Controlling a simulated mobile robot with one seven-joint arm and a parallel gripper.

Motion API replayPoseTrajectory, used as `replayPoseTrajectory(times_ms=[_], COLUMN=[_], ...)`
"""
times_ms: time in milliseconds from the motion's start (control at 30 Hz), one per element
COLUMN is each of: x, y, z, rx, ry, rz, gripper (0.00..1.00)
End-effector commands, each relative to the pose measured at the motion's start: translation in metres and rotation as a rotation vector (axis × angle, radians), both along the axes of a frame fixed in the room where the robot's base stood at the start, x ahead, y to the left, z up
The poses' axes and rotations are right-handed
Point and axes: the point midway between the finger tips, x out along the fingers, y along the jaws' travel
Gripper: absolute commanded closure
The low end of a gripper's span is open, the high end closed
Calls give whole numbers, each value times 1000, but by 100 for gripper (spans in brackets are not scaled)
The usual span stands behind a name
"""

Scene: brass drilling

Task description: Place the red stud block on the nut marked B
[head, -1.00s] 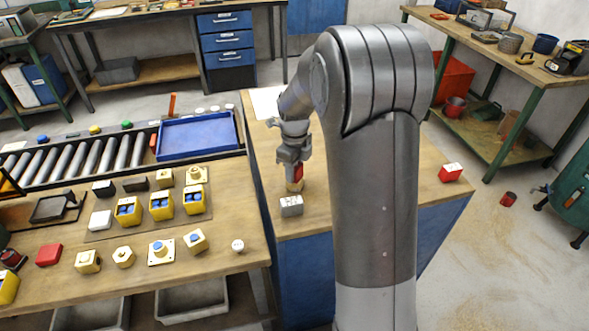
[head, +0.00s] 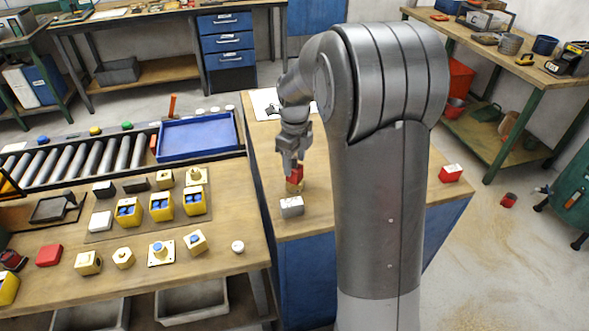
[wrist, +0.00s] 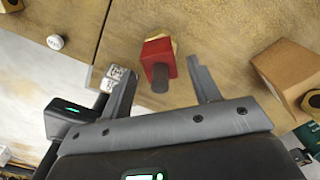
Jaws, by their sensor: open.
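The red stud block (head: 296,173) sits on a small brass nut (head: 295,187) on the right-hand bench. In the wrist view the red block (wrist: 157,52), with its grey stud pointing toward the camera, covers most of the nut, whose brass edge (wrist: 175,47) shows behind it. No letter on the nut can be read. My gripper (head: 288,165) is just above the block. In the wrist view its fingers (wrist: 163,72) are spread, with clear gaps on both sides of the block.
A silver marked block (head: 292,206) stands in front of the nut. Another red block (head: 451,173) lies at the bench's right. The left bench holds several brass pieces and yellow boxes (head: 161,207). A blue tray (head: 197,136) lies behind. A large brass-coloured piece (wrist: 287,72) is right in the wrist view.

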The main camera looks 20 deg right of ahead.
Motion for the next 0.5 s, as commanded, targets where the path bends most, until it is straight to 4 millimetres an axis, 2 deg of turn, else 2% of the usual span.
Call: replayPoseTrajectory(times_ms=[33, 200, 333, 500], x=[1, 0, 0, -2], y=[0, 0, 0, 0], z=[13, 48, 67, 80], rx=[0, 0, 0, 0], ry=[-4, -4, -1, -4], rz=[1, 0, 1, 17], gripper=[44, 44, 44, 44])
